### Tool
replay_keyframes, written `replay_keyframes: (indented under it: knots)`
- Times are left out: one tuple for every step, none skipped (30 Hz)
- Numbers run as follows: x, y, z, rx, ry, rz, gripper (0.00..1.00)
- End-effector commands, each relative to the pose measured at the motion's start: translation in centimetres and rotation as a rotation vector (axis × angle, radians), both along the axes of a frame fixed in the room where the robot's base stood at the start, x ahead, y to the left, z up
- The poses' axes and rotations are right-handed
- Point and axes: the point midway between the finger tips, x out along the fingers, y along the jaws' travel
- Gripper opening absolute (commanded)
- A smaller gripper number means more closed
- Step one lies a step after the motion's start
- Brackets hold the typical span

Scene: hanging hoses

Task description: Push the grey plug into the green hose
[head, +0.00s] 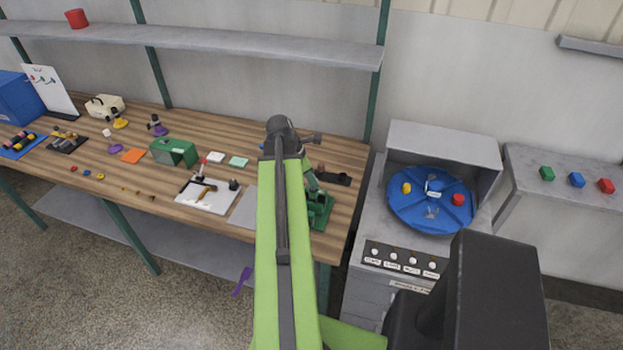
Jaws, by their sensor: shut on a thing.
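I cannot make out the grey plug or the green hose in the head view. My lime-green arm crosses the middle of the view from the bottom edge up to a dark joint over the workbench. My gripper does not show; the arm may hide it, so I cannot see what its jaws hold. The arm also covers part of the bench and the floor behind it.
A wooden workbench (335,215) holds a green box (173,151), a white board (207,196) with tools, and a green vise (318,210). A purple thing (242,281) shows below the bench edge. A stove-like unit (380,225) with a blue disc (432,215) stands right.

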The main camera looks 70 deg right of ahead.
Motion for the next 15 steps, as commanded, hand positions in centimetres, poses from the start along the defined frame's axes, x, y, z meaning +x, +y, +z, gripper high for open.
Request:
replay_keyframes:
  knots:
    - [0.00, 0.00, -0.27, 0.000, 0.000, 0.000, 0.00]
    - [-0.01, -0.01, -0.34, 0.000, 0.000, 0.000, 0.00]
    - [-0.01, -0.01, -0.44, 0.000, 0.000, 0.000, 0.00]
    - [-0.01, -0.01, -0.52, 0.000, 0.000, 0.000, 0.00]
    - [-0.01, 0.00, -0.59, 0.000, 0.000, 0.000, 0.00]
    - [0.00, 0.00, -0.69, 0.000, 0.000, 0.000, 0.00]
    - [0.00, 0.00, -0.77, 0.000, 0.000, 0.000, 0.00]
    - [0.00, 0.00, -0.84, 0.000, 0.000, 0.000, 0.00]
    - [0.00, 0.00, -0.94, 0.000, 0.000, 0.000, 0.00]
    - [0.00, 0.00, -1.02, 0.000, 0.000, 0.000, 0.00]
    - [0.00, 0.00, -0.87, 0.000, 0.000, 0.000, 0.29]
    - [0.00, 0.00, -0.83, 0.000, 0.000, 0.000, 0.34]
    - [0.00, 0.00, -0.83, 0.000, 0.000, 0.000, 0.38]
    - [0.00, 0.00, -0.82, 0.000, 0.000, 0.000, 0.42]
    - [0.00, 0.00, -0.82, 0.000, 0.000, 0.000, 0.47]
